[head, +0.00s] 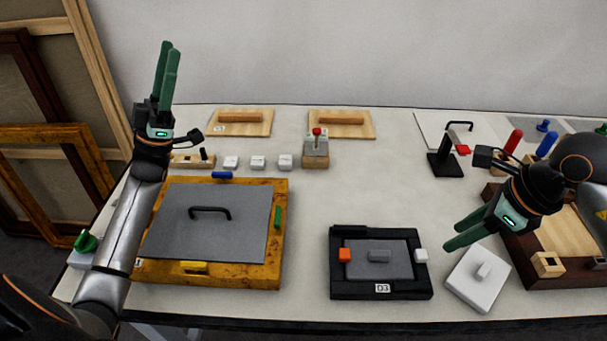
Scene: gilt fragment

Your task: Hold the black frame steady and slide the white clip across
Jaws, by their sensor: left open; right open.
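The black frame (340,290) lies flat near the front of the table, with a grey panel (358,262) inside it and a label at its front edge. The white clip (421,255) sits on the frame's right side. An orange clip (345,255) sits on its left side. My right gripper (448,238) is open and empty, fingers pointing left and down, just right of the frame and apart from the white clip as far as I can tell. My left gripper (168,62) is open and empty, fingers pointing up, over the table's back left, far from the frame.
A gilt frame (283,200) with a grey handled panel (180,225) lies left of the black frame. A white plate with a knob (465,285) lies close on the right, beside a dark wooden frame (520,245). The table's middle (350,195) is clear.

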